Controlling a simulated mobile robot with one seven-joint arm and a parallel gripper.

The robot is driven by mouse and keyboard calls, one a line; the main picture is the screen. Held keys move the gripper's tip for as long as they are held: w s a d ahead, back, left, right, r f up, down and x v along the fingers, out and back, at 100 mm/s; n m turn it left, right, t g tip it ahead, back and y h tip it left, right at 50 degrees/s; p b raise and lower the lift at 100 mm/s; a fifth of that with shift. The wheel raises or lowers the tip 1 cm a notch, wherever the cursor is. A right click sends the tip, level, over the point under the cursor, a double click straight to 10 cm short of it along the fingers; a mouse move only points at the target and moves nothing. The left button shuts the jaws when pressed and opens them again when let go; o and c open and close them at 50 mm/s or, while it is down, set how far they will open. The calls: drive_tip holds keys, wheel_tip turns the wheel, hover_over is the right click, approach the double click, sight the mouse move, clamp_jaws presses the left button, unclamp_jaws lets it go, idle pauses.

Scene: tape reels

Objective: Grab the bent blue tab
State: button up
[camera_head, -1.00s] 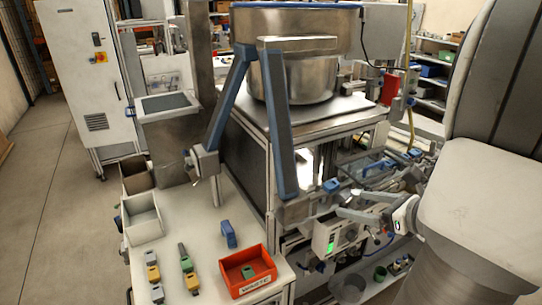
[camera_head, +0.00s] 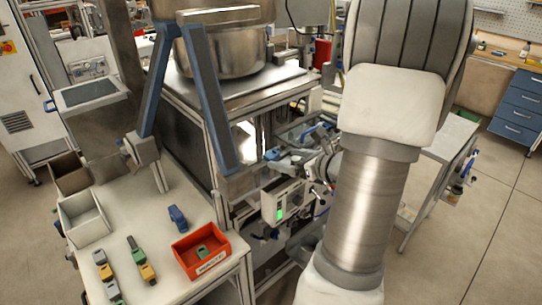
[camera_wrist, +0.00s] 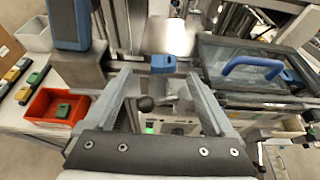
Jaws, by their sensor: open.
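My gripper (camera_wrist: 158,78) is open in the wrist view, its two grey fingers apart with nothing held between them. A small blue tab (camera_wrist: 163,62) shows just beyond and between the fingertips; a gap to it cannot be judged. What looks like the same blue tab (camera_head: 272,154) sits on the machine beside the frame in the head view. A bent blue handle (camera_wrist: 252,66) arches over a dark-framed clear lid to the right of the fingers. I cannot tell for certain which blue piece is the named tab. A dark round knob (camera_wrist: 145,104) shows between the fingers.
A red bin (camera_head: 201,252) with a green block stands on the white table (camera_head: 160,195). Several coloured blocks and a blue piece (camera_head: 178,217) lie near it. A blue-grey upright post (camera_wrist: 69,22) stands left of my fingers. Bare floor (camera_head: 480,250) lies at right.

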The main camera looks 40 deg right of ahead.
sight(275, 155)
drive_tip(key=shift+d+p+x, duration=0.2)
drive_tip(key=shift+p+x, duration=0.1)
drive_tip(key=shift+x, duration=1)
drive_tip(key=shift+d+p+x, duration=0.2)
drive_tip(key=shift+p+x, duration=0.05)
drive_tip(key=shift+x, duration=1.1)
clamp_jaws()
